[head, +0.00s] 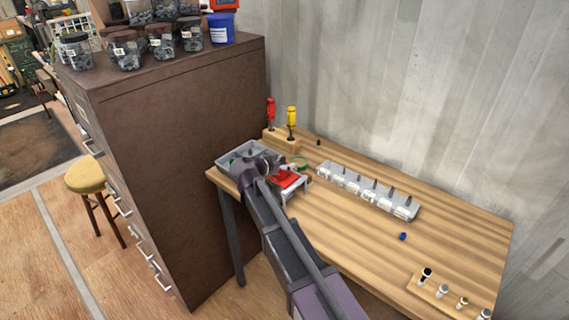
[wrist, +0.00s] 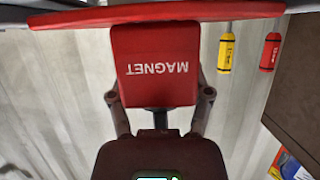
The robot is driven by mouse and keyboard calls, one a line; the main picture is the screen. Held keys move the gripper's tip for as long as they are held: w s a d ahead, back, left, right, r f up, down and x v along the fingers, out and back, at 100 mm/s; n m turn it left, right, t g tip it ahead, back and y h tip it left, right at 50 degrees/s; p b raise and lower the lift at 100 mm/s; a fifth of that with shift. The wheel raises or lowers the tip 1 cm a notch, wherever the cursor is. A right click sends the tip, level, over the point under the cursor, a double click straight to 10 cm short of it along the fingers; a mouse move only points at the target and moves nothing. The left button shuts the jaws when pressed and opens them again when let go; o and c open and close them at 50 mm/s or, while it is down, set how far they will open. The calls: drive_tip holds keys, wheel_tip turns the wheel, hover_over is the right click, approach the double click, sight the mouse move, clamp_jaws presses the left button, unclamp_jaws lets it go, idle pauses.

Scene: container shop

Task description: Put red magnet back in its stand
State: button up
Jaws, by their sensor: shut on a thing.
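The red magnet (wrist: 156,62) fills the upper middle of the wrist view, with white MAGNET lettering upside down and a wide red disc along the top edge. My gripper (wrist: 160,96) is shut on its block, one finger at each side. In the head view the red of the magnet (head: 284,180) shows beside my wrist, at a small pale grey stand with legs (head: 303,186) on the bench. I cannot tell whether the magnet touches the stand. My fingers are mostly hidden by my wrist in the head view.
A grey tray (head: 226,161) lies left of my wrist, by the brown cabinet (head: 190,120). Red (head: 270,110) and yellow (head: 292,118) screwdrivers stand in a wooden block behind. A grey rack (head: 367,190) is to the right.

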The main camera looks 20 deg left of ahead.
drive_tip(key=shift+f, duration=0.1)
idle(0.4)
drive_tip(key=o, duration=1.3)
drive_tip(key=shift+o, duration=0.2)
